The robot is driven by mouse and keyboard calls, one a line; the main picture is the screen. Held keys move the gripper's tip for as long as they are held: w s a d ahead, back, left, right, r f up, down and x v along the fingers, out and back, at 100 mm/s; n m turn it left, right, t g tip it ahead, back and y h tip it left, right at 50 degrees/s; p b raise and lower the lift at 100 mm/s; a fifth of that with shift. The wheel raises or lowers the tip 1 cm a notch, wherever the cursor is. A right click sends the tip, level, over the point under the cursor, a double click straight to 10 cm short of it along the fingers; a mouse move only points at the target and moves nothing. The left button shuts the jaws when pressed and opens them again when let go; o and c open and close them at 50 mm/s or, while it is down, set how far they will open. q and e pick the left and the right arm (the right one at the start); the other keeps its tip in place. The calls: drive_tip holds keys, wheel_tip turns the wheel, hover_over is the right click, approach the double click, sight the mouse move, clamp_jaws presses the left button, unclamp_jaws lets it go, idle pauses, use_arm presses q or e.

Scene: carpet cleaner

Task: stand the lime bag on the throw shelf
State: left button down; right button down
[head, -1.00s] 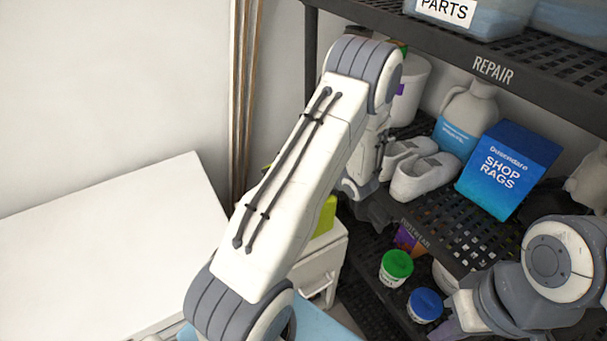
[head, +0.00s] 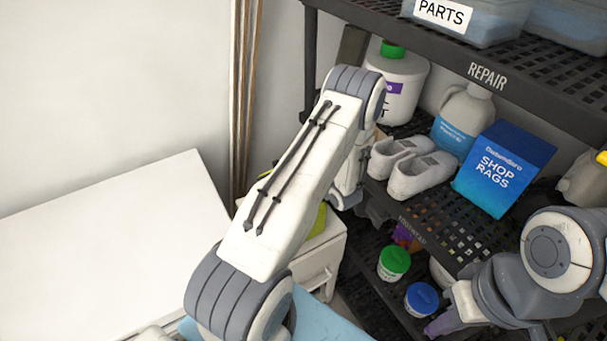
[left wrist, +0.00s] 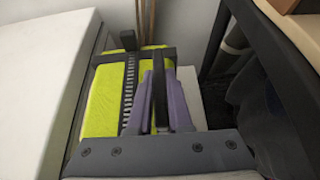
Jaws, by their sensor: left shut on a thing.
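The lime bag (left wrist: 103,100) fills the middle of the left wrist view, with a dark handle across its top. My left gripper (left wrist: 160,115) has its purple fingers on either side of the dark handle bar and is shut on it. In the head view a small lime patch of the bag (head: 319,220) shows beside my left forearm, which hides the rest and the left fingertips. My right gripper (head: 443,324) is low at the right, in front of the rack; its jaw opening is unclear. No label naming a throw shelf is readable.
A dark rack holds a REPAIR shelf (head: 545,85) above a footwear shelf (head: 440,226). White shoes (head: 412,170), a blue shop rags box (head: 503,168) and jugs stand there. Green-lidded (head: 393,262) and blue-lidded (head: 422,300) tubs are below. A white cabinet (head: 325,255) stands beside the rack.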

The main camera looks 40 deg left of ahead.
use_arm(q)
drive_tip(key=shift+f, duration=0.1)
drive_tip(key=c, duration=0.8)
unclamp_jaws()
drive_tip(key=shift+c, duration=0.2)
